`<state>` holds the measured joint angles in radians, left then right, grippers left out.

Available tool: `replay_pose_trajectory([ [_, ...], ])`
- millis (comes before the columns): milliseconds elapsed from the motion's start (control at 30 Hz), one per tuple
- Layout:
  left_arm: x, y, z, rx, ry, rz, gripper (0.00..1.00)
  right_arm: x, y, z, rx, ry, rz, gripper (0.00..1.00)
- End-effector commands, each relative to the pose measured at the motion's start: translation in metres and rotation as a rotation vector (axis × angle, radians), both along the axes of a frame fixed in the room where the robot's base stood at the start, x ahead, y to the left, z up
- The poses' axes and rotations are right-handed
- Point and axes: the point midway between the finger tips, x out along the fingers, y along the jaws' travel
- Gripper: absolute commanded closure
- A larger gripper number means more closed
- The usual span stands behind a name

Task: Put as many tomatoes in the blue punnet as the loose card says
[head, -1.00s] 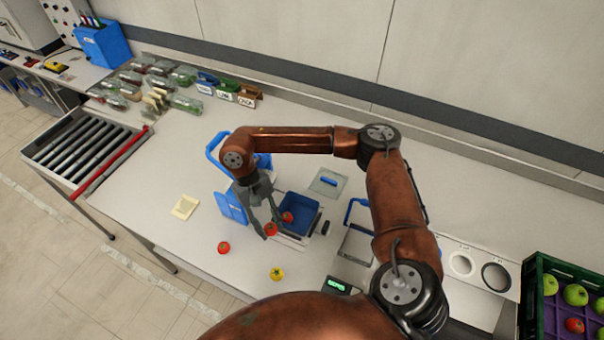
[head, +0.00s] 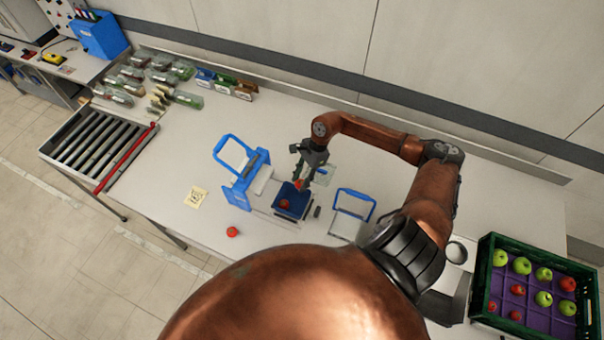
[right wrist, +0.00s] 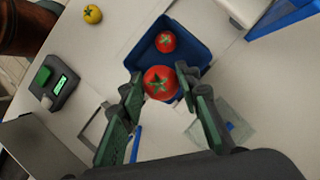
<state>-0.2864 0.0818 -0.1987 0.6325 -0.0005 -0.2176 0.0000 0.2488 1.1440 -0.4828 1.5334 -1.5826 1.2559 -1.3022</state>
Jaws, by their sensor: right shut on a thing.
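The blue punnet (head: 292,214) stands on the bench in the middle of the head view. One red tomato (head: 284,204) lies in it; it also shows in the right wrist view (right wrist: 166,42). My right gripper (head: 303,182) is shut on another red tomato (right wrist: 161,83), held above the punnet's far side in the head view. A third red tomato (head: 232,231) lies loose on the bench. A yellow tomato (right wrist: 92,14) shows in the right wrist view. The loose card (head: 196,197) lies left of the punnet; its dark marks are too small to read. My left gripper is out of view.
A blue-handled device (head: 240,180) stands left of the punnet, with another blue-handled frame (head: 353,208) to the right. A green crate (head: 482,276) holds apples and tomatoes. A small display unit (right wrist: 60,85) stands on the bench. Bagged produce (head: 150,78) lies at the back left.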

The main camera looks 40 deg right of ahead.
Motion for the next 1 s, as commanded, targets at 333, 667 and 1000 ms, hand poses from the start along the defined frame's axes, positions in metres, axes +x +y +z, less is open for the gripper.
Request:
replay_pose_trajectory([
  [333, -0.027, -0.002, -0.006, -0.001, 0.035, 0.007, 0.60, -0.001, -0.006, -0.012, 0.001, 0.000, -0.032, 0.90],
  [667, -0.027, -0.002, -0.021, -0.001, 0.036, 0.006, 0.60, -0.001, -0.005, -0.047, 0.001, 0.002, -0.033, 0.90],
  [1000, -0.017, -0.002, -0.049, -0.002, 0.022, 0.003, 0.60, 0.000, -0.005, -0.083, 0.001, -0.001, -0.031, 0.90],
])
